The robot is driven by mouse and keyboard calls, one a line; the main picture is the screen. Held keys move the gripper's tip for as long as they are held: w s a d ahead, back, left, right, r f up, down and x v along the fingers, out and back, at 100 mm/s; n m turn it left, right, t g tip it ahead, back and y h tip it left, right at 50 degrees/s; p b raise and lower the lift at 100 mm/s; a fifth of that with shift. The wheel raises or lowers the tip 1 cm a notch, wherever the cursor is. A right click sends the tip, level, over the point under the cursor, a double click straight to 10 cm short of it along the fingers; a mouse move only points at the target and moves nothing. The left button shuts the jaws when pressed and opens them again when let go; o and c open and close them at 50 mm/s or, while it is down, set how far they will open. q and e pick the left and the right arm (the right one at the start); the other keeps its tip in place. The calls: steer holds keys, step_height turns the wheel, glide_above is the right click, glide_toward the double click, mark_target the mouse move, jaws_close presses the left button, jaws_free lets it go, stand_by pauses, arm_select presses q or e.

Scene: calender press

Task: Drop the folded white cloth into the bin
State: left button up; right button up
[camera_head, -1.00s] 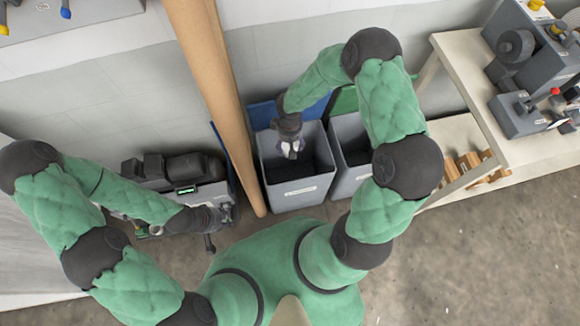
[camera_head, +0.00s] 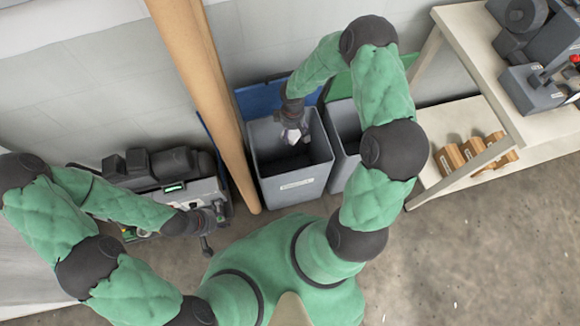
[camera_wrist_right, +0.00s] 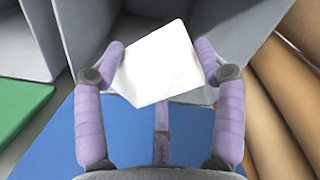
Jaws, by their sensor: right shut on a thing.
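The folded white cloth (camera_wrist_right: 160,62) is held between the fingers of my right gripper (camera_wrist_right: 160,68) in the right wrist view. In the head view my right gripper (camera_head: 293,135) is over the open top of the left grey bin (camera_head: 293,186), which has a white label and a blue lid behind it. The cloth shows there only as a small pale patch (camera_head: 291,136). My left gripper (camera_head: 210,220) is at the lower left, beside the grey machine; its fingers are too small and dark to tell their state.
A second grey bin (camera_head: 345,172) with a green lid stands right beside the first. A tan post (camera_head: 205,95) rises at the left of the bins. A grey machine (camera_head: 165,180) stands left of it. A bench (camera_head: 480,70) with equipment and wooden blocks (camera_head: 475,150) is at right.

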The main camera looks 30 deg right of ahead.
steer(key=shift+f+b, duration=0.75)
steer(key=shift+f, duration=0.65)
steer(key=o, duration=1.2)
step_height(320, 180, up, 12)
steer(key=shift+r, duration=0.1)
